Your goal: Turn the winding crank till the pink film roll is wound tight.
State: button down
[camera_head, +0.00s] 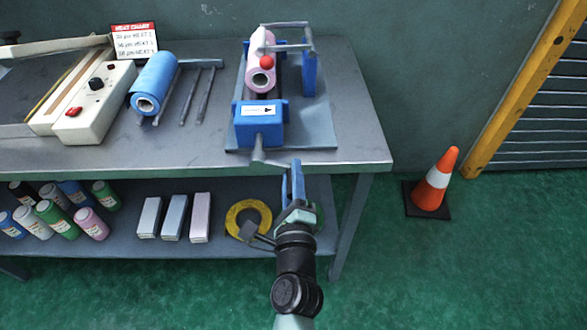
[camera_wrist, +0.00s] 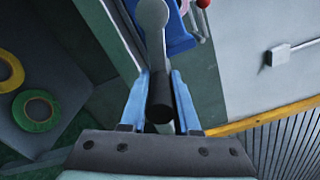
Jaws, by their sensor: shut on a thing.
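The winder (camera_head: 258,125) has a blue housing and stands on a grey base plate at the right end of the table. The pink film roll (camera_head: 260,75) sits on it, with a red knob in front. The grey crank arm (camera_head: 258,150) sticks out past the table's front edge; it also shows in the wrist view (camera_wrist: 152,25). My gripper (camera_head: 293,168) is at the front edge, its blue fingers shut on the dark crank handle (camera_wrist: 160,104). In the head view the handle is hidden. I cannot tell how tight the film is wound.
A blue film roll (camera_head: 153,85), metal rods and a white sealer (camera_head: 95,105) are on the table (camera_head: 200,150) to the left. Bottles, boxes and a yellow tape roll (camera_head: 248,220) are on the lower shelf. A traffic cone (camera_head: 434,183) stands on the floor at right.

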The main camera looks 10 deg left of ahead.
jog(key=shift+s+a+f+m, duration=0.15)
jog(key=shift+f+m, duration=0.2)
jog(key=shift+m, duration=0.25)
jog(key=shift+w+a+f+m, duration=0.15)
jog(key=shift+f+m, duration=0.15)
jog(key=shift+m, duration=0.3)
jog(key=shift+s, duration=0.1)
jog(key=c, duration=0.7)
grip_release()
jog(key=shift+o, duration=0.2)
jog(key=b+v, duration=0.3)
jog(key=v, duration=1)
